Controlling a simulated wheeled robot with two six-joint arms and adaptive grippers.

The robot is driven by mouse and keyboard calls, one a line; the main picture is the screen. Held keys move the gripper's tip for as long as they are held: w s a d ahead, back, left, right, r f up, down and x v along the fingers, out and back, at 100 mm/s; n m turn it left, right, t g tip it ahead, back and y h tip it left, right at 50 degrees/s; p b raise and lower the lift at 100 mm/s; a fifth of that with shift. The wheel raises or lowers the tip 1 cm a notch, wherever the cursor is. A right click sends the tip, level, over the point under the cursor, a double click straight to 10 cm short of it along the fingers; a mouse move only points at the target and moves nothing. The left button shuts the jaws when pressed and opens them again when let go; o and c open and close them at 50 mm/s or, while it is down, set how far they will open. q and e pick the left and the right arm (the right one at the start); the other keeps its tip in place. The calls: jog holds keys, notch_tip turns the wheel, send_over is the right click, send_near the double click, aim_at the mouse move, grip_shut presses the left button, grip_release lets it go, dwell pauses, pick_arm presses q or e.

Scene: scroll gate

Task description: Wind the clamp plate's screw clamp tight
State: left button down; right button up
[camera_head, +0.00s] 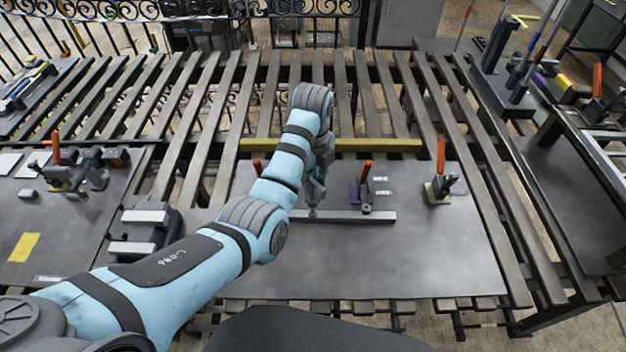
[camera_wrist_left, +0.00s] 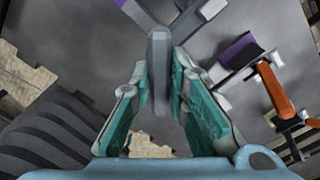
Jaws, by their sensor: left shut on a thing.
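The clamp plate (camera_head: 420,255) is a flat grey sheet on the slatted bench. My left gripper (camera_head: 316,192) is over its left part, near one end of a grey bar (camera_head: 345,217). In the left wrist view the teal-padded fingers (camera_wrist_left: 160,105) are shut on a grey spoke (camera_wrist_left: 158,65) of what looks like the screw clamp's handle. Other grey arms (camera_wrist_left: 140,14) branch off at its far end, one with a purple tip. The screw and the clamp body are mostly hidden behind my wrist in the head view. My right gripper is not in view.
A purple-based clamp with an orange lever (camera_head: 366,172) stands just right of my gripper; the lever also shows in the wrist view (camera_wrist_left: 275,90). Another orange-handled clamp (camera_head: 440,180) stands farther right. A yellow bar (camera_head: 370,145) lies behind. The plate's front right is clear.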

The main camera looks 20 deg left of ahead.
pick_arm(q)
jog(key=shift+w+r+m, duration=0.15)
jog(key=shift+m, duration=1.05)
jog(key=c, duration=1.6)
grip_release()
jog(key=shift+o, duration=0.2)
